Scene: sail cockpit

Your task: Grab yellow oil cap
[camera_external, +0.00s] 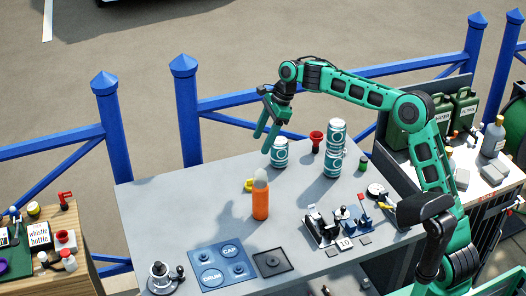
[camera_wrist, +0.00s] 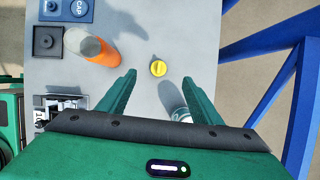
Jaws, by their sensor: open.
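The yellow oil cap (camera_wrist: 158,68) lies on the grey table, small and round from above in the wrist view. In the external view the cap (camera_external: 248,186) shows just left of and behind an orange bottle (camera_external: 260,203) with a pale top. My gripper (camera_external: 268,132) is open and empty, pointing down above the table near its back edge. In the wrist view my gripper's two fingers (camera_wrist: 158,78) are spread wide, with the cap between and slightly beyond their tips. The orange bottle (camera_wrist: 103,52) stands left of the cap there.
A teal-and-white can (camera_external: 279,153) stands beneath my gripper, partly hidden in the wrist view behind the right finger. A red funnel (camera_external: 316,141) and a taller can stack (camera_external: 335,148) stand right of it. Blue panels (camera_external: 222,262) lie at the front. Table space left of the cap is clear.

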